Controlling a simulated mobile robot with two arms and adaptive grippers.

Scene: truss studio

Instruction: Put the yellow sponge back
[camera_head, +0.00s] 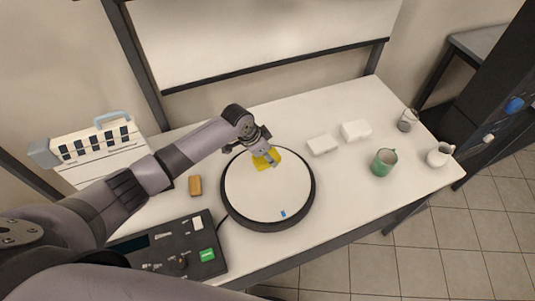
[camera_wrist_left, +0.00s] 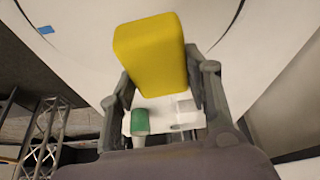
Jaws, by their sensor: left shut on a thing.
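The yellow sponge (camera_head: 266,160) is at the far part of the round white turntable (camera_head: 268,193) in the head view. My left gripper (camera_head: 268,156) is over it, with its jaws shut on it. In the left wrist view the yellow sponge (camera_wrist_left: 150,50) stands out between the two fingers of my left gripper (camera_wrist_left: 165,85). I cannot tell whether the sponge touches the turntable. My right gripper is not in view.
A black control panel (camera_head: 172,249) and a brown block (camera_head: 195,186) lie left of the turntable. Two white boxes (camera_head: 322,144) (camera_head: 356,130), a green mug (camera_head: 384,162), a glass jar (camera_head: 407,120) and a white pitcher (camera_head: 439,154) stand right. A white case (camera_head: 97,147) stands at left.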

